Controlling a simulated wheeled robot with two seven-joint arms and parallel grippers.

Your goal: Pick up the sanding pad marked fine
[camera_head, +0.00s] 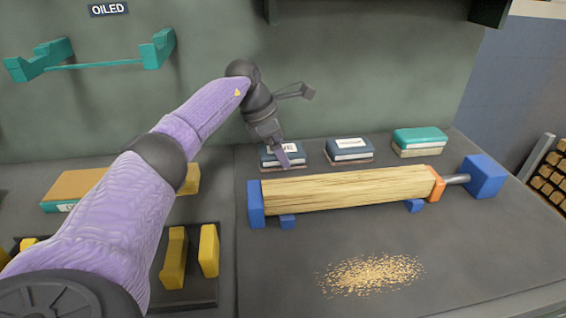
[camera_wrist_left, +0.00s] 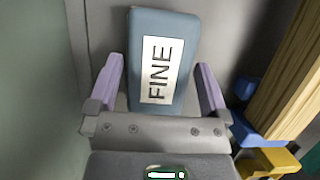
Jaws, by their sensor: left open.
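The sanding pad marked FINE (camera_wrist_left: 184,62) fills the upper middle of the left wrist view, blue-grey with a white label. In the head view the pad beneath my left gripper (camera_head: 299,157) is dark blue, its label partly hidden by a finger. My left gripper (camera_head: 285,163) is open. In the left wrist view its two purple fingers (camera_wrist_left: 161,78) stand on either side of the pad's near part, with a gap at each side. I cannot tell how far the fingertips are above the bench. My right gripper is not in view.
A second dark blue pad (camera_head: 350,157) and a teal-topped pad (camera_head: 420,136) lie to the right. A wooden blank (camera_head: 345,188) is held between blue blocks just in front. Wood shavings (camera_head: 372,275) lie on the bench. Yellow blocks (camera_head: 209,250) stand at left; a teal rack (camera_head: 159,49) is on the wall.

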